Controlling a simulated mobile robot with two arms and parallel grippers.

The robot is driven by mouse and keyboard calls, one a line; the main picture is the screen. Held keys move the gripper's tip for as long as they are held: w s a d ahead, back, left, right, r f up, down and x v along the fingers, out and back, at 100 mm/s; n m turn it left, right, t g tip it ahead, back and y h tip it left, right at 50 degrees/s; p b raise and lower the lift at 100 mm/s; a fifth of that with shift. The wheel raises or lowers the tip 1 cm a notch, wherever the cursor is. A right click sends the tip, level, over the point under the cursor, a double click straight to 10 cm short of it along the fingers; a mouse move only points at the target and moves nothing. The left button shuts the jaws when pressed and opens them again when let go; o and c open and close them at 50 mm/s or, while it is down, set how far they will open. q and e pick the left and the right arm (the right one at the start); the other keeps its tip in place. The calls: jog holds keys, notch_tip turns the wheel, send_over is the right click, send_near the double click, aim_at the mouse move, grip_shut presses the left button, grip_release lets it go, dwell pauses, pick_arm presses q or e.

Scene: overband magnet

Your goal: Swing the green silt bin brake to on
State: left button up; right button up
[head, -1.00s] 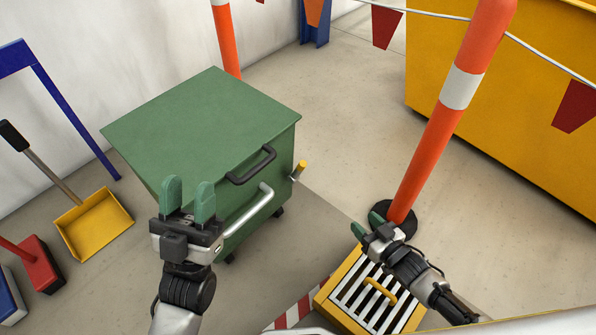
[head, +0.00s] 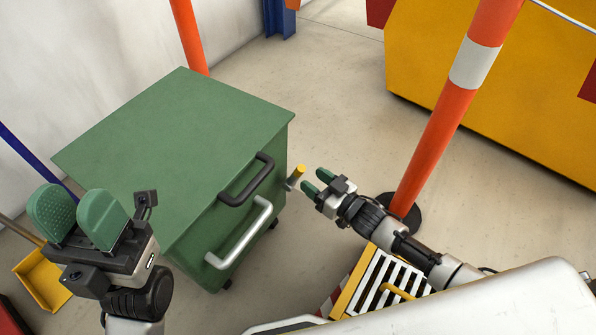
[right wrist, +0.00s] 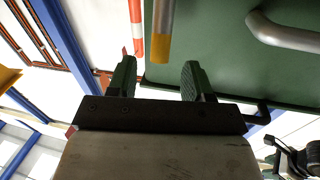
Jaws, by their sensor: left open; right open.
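The green silt bin (head: 180,150) stands on the floor, lid shut, with a black handle (head: 247,182) and a silver push bar (head: 240,236) on its front. The brake lever (head: 295,176), grey with a yellow tip, sticks out at the bin's right side. In the right wrist view the lever (right wrist: 162,30) shows between and beyond the fingers. My right gripper (head: 315,182) is open and empty, just right of the yellow tip, with a small gap. My left gripper (head: 78,218) is open and empty at the left, in front of the bin.
A yellow grate frame (head: 350,297) lies below that arm. A yellow skip (head: 490,85) fills the back right. A yellow dustpan (head: 42,278) is at the left.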

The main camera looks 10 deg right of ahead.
aim_at(300, 170)
jog(key=b+x, duration=0.1)
jog(key=x, duration=0.3)
jog(key=shift+w+a+f, duration=0.15)
jog(key=shift+w, duration=0.05)
jog(key=shift+w+a+b, duration=0.35)
jog(key=shift+w, duration=0.15)
grip_shut()
